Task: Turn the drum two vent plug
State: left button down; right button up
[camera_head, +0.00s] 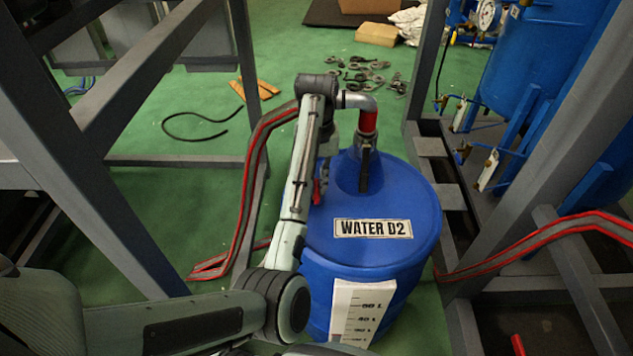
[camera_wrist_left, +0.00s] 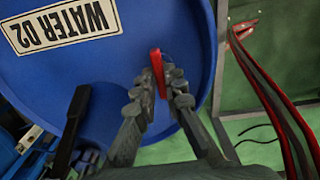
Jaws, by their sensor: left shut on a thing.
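The red vent plug (camera_head: 317,192) is on the drum top, left of the centre pipe and mostly hidden by my arm. The plug also shows in the left wrist view (camera_wrist_left: 158,74) as a narrow red bar near the drum's edge. My left gripper (camera_wrist_left: 159,92) is shut on the plug, one finger on each side of it. In the head view the left gripper (camera_head: 322,185) reaches down onto the drum top. My right gripper is not in view.
A grey pipe with a red section (camera_head: 367,122) and a black handle (camera_head: 364,170) rises from the drum top. Grey frame posts (camera_head: 85,150) stand on both sides. Red-edged hoses (camera_head: 252,170) run left and right. A blue tank (camera_head: 535,60) stands at the back right.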

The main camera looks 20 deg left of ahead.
pick_arm(q)
jog(key=n, duration=0.6)
jog(key=shift+n, duration=0.3)
jog(key=n, duration=0.6)
jog(key=shift+w+a+r, duration=0.1)
jog(key=n, duration=0.5)
jog(key=shift+n, duration=0.4)
jog(key=n, duration=0.4)
jog(key=shift+n, duration=0.4)
jog(key=c, duration=1.6)
grip_release()
